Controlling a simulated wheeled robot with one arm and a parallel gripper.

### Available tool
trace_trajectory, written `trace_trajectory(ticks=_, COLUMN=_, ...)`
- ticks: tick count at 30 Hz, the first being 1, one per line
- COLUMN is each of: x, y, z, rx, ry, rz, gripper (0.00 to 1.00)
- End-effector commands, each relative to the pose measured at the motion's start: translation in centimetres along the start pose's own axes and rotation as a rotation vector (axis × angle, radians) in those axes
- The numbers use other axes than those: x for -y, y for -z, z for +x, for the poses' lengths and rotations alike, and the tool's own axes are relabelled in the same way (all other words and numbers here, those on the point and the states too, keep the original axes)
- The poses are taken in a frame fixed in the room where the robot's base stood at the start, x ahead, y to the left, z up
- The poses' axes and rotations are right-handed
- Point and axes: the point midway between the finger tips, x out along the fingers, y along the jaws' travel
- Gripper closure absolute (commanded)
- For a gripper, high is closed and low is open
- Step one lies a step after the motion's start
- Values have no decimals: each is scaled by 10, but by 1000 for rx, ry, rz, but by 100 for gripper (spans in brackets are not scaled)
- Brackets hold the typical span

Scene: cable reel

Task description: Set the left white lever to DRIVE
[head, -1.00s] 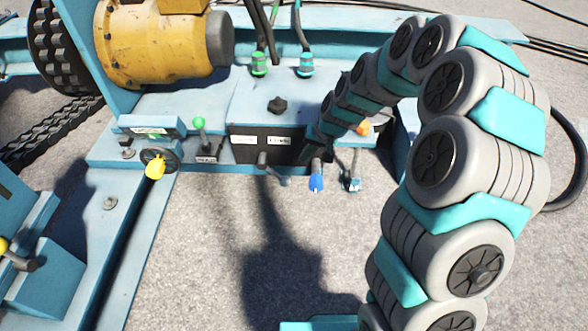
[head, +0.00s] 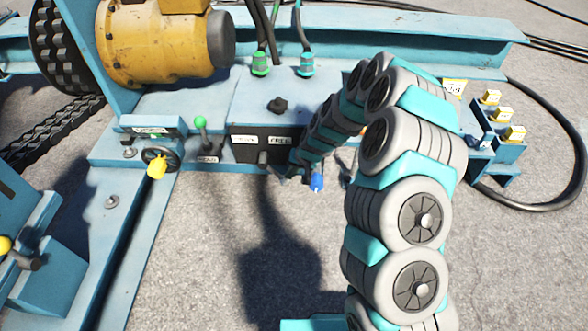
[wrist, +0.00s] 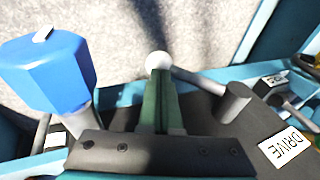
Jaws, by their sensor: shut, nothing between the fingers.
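The white lever's round white knob (wrist: 158,62) shows in the wrist view at the tips of my green fingers. A white DRIVE label (wrist: 288,146) lies right of the pivot. In the head view, my gripper (head: 284,172) is in front of the black panel, just right of the grey pivot (head: 263,158), and hides the knob. A FREE label (head: 281,140) shows above it.
A blue knob (wrist: 50,75) stands close left of my fingers in the wrist view; it also shows in the head view (head: 316,182). A green-knobbed lever (head: 200,123) and a yellow-knobbed wheel (head: 157,167) are farther left. Pavement in front is clear.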

Motion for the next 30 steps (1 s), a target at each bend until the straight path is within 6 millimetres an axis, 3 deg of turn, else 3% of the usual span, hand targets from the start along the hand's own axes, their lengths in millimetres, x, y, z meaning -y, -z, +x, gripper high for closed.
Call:
trace_trajectory(ticks=17, x=0, y=-1, z=6, rx=1, ry=0, rz=0, gripper=100)
trace_trajectory(ticks=30, x=1, y=-4, z=24, rx=1, ry=1, rz=0, gripper=100)
